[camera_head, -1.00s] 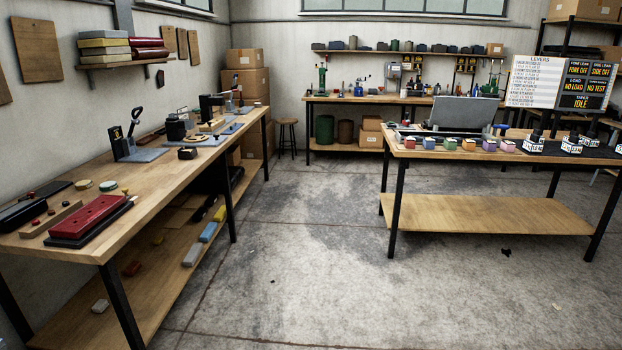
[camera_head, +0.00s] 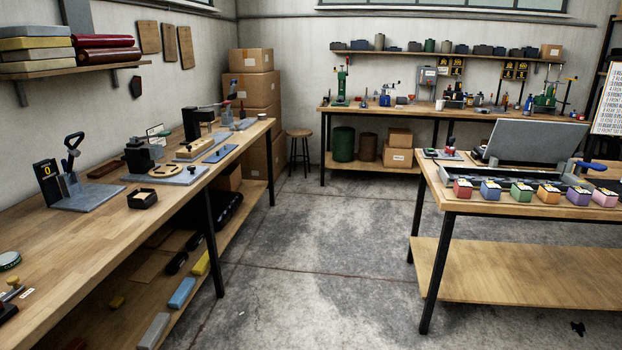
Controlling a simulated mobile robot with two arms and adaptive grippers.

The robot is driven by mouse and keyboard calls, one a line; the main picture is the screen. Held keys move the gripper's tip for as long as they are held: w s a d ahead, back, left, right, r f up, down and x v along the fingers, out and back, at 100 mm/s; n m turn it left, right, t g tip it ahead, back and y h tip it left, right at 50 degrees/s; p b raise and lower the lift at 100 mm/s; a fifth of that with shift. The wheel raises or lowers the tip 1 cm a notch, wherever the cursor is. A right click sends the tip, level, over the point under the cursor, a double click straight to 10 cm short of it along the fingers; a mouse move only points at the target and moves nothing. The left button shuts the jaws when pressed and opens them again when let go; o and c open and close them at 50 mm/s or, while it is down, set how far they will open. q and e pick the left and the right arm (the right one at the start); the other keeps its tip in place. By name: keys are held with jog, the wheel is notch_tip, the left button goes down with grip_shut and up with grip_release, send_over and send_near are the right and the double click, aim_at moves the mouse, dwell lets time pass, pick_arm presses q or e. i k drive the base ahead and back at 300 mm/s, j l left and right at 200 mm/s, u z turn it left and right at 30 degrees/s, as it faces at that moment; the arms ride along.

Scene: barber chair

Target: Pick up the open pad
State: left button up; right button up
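A small black square box with an open top (camera_head: 142,198) sits on the left wooden bench (camera_head: 95,235), near its front edge. It may be the open pad, but I cannot tell for certain. A round green-rimmed tin (camera_head: 9,260) lies on the same bench at the left edge of the view. Neither of my grippers is in view.
A lever device on a grey plate (camera_head: 75,190) and a black device on another plate (camera_head: 140,158) stand near the black box. A right bench (camera_head: 440,185) carries several coloured blocks and a grey raised panel (camera_head: 535,143). The concrete floor (camera_head: 320,270) between the benches is clear.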

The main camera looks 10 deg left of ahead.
aim_at(144, 198)
jog(key=i+u, duration=0.15)
jog(key=i, duration=0.35)
jog(key=i+u, duration=0.1)
jog(key=i, duration=0.45)
jog(key=i+l+u, duration=0.15)
jog(key=i, duration=0.35)
jog(key=i+l+u, duration=0.1)
jog(key=i, duration=0.4)
